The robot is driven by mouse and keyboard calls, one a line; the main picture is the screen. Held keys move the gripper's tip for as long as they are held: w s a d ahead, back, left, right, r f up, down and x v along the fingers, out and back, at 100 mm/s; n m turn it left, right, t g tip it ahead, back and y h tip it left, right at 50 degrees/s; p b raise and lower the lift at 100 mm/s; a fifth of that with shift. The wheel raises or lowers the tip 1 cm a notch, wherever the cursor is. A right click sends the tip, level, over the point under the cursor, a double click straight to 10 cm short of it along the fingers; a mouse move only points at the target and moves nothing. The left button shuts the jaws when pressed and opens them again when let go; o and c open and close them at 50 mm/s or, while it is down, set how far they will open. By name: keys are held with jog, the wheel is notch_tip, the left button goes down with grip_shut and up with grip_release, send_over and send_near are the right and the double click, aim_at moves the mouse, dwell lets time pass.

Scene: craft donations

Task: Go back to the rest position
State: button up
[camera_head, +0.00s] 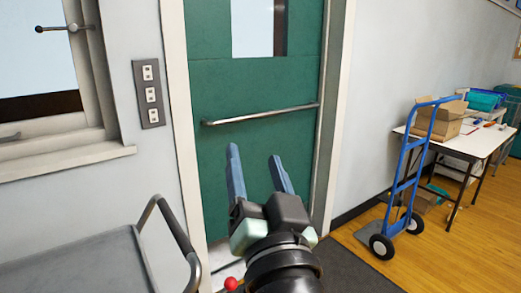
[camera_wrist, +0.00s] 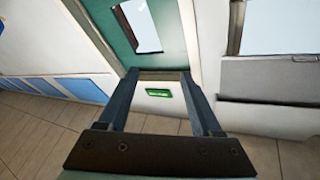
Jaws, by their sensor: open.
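My gripper (camera_head: 256,165) is raised in front of a green door, its two blue-grey fingers spread apart with nothing between them. In the wrist view my gripper (camera_wrist: 160,80) is also open and empty, and its fingers frame the lower part of a door and a small green sign. The green door (camera_head: 232,98) has a window and a horizontal metal bar handle (camera_head: 262,116), and it looks shut in the head view.
A grey cart (camera_head: 85,262) with a tubular handle stands at the lower left. A blue hand truck (camera_head: 403,180) stands at right by a white table (camera_head: 470,142) bearing a cardboard box (camera_head: 440,120). A switch panel (camera_head: 150,93) is on the wall. Floor between door and hand truck looks clear.

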jog(key=s+r+n+t+h, duration=0.1)
jog(key=s+r+t+h, duration=0.15)
jog(key=s+r, duration=0.5)
jog(key=s+r+n+t+h, duration=0.15)
jog(key=s+r+t, duration=0.25)
jog(key=r, duration=0.6)
notch_tip(320, 180, up, 16)
jog(key=p, duration=1.5)
jog(key=shift+s+d+f, duration=0.15)
jog(key=shift+s+d, duration=0.15)
jog(key=shift+s, duration=0.1)
jog(key=shift+c, duration=0.2)
